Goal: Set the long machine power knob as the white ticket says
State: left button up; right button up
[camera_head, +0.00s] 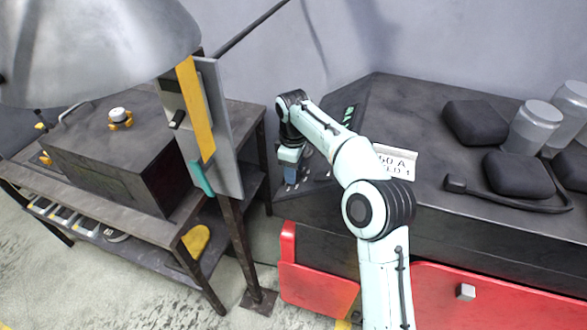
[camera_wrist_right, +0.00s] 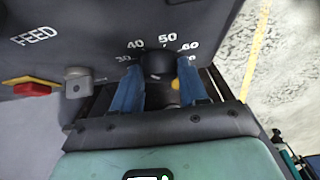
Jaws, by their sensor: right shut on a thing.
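The white ticket (camera_head: 396,162) stands on the dark machine top behind my right arm. It reads "50 A" with "LD 1" below; its left part is hidden by my arm. My right gripper (camera_head: 291,174) is at the left end of the machine, and its blue fingers also show in the right wrist view (camera_wrist_right: 160,88). They are shut on a dark knob (camera_wrist_right: 157,62), one on each side. The dial around the knob shows 30, 40, 50, 60 and a partly hidden number at right. I cannot tell exactly where the knob points. My left gripper is not in view.
In the right wrist view, a grey knob (camera_wrist_right: 77,82) and a red and yellow switch (camera_wrist_right: 30,87) sit near "FEED". A workbench (camera_head: 65,190) stands left, with an upright plate (camera_head: 222,130) near my gripper. Dark pads (camera_head: 475,122) and grey jars (camera_head: 532,128) lie right.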

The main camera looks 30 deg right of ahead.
jog(key=m+h+b, duration=0.1)
jog(key=m+t+h+b, duration=0.1)
jog(key=m, duration=0.1)
jog(key=shift+s+a+f, duration=0.1)
jog(key=shift+s+a, duration=0.1)
jog(key=shift+a, duration=0.1)
jog(key=shift+a+m+t+h+b, duration=0.15)
jog(key=shift+m+t+h+b, duration=0.25)
jog(key=shift+m+h+b, duration=0.6)
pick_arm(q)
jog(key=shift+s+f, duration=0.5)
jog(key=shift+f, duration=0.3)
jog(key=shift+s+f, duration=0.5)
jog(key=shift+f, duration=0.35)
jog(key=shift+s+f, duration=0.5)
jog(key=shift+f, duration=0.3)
pick_arm(e)
jog(key=shift+m+h, duration=0.3)
jog(key=shift+m, duration=0.6)
jog(key=o, duration=1)
